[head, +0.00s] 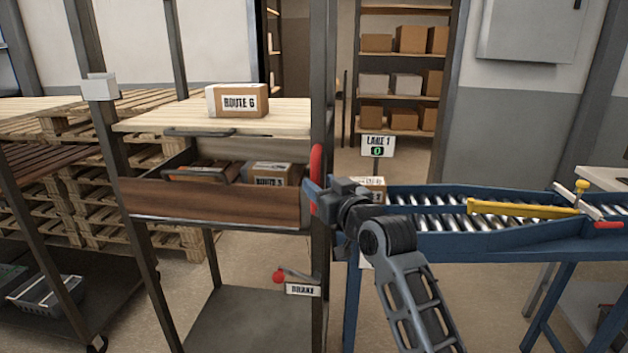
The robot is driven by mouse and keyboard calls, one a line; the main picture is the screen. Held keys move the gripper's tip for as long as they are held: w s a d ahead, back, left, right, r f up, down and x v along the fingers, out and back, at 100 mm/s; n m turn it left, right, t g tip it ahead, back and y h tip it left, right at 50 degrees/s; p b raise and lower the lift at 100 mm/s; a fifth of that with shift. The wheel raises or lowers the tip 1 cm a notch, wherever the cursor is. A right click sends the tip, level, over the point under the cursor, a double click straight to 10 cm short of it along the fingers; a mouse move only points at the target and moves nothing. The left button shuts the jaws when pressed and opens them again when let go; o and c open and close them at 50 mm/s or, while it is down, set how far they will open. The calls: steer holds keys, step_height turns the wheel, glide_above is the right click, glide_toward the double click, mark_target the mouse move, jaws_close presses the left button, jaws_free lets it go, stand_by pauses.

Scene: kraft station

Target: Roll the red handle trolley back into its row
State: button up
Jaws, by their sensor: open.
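The trolley is a dark metal frame (323,92) with a pale wooden top shelf (160,116), a brown drawer (215,202) and a dark bottom deck (245,318). Its red handle (315,165) stands upright on the right post. My gripper (310,190) is open at the handle's middle, overlapping it in the picture; I cannot tell whether the fingers touch or surround it. A red-knobbed lever (279,276) sits low on the trolley beside a BRAKE label (303,290).
A ROUTE 6 box (238,102) sits on the top shelf; boxes (268,172) lie in the drawer. A blue roller conveyor (420,241) with a yellow bar (520,209) stands right. Another rack (45,250) is left, and pallets (85,212) are behind.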

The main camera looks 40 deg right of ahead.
mark_target(318, 182)
steer(key=shift+x, duration=1.7)
jaws_close()
